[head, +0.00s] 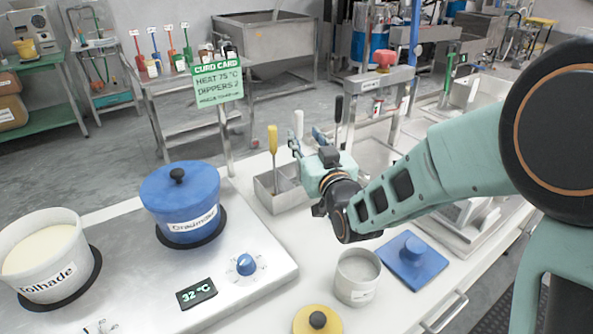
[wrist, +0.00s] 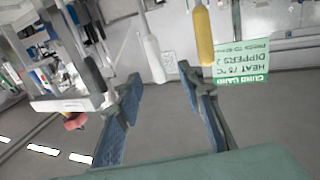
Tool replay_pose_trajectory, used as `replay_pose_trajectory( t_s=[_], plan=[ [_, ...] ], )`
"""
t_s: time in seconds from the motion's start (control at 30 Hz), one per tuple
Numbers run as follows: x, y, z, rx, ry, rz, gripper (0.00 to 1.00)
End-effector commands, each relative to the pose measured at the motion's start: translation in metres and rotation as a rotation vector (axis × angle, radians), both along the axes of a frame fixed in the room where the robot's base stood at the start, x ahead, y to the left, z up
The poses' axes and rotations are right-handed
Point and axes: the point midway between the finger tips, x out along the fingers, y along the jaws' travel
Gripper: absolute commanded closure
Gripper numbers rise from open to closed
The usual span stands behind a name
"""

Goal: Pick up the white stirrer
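The white stirrer (head: 298,124) stands upright with its handle up, just behind my gripper in the head view; its lower part is hidden. In the wrist view the white stirrer (wrist: 153,58) shows between the two blue finger pads, nearer the left one. My gripper (head: 306,139) is open and empty, above the metal holder (head: 284,203). It also shows open in the wrist view (wrist: 159,80). I cannot tell how far the handle is from the fingertips.
A yellow-handled tool (head: 272,139) stands left of the white stirrer, close to my gripper; a black-handled one (head: 338,107) is to the right. A blue lidded pot (head: 180,190) is on the hotplate (head: 262,242). A green card (head: 218,84) stands behind.

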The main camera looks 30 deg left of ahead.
Motion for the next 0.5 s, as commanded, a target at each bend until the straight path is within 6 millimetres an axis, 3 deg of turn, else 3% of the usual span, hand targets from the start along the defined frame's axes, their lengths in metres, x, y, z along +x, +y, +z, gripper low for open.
replay_pose_trajectory(
  t_s=[0.5],
  plan=[
    [0.041,0.033,-0.003,-0.001,-0.001,0.000,0.65]
  ],
)
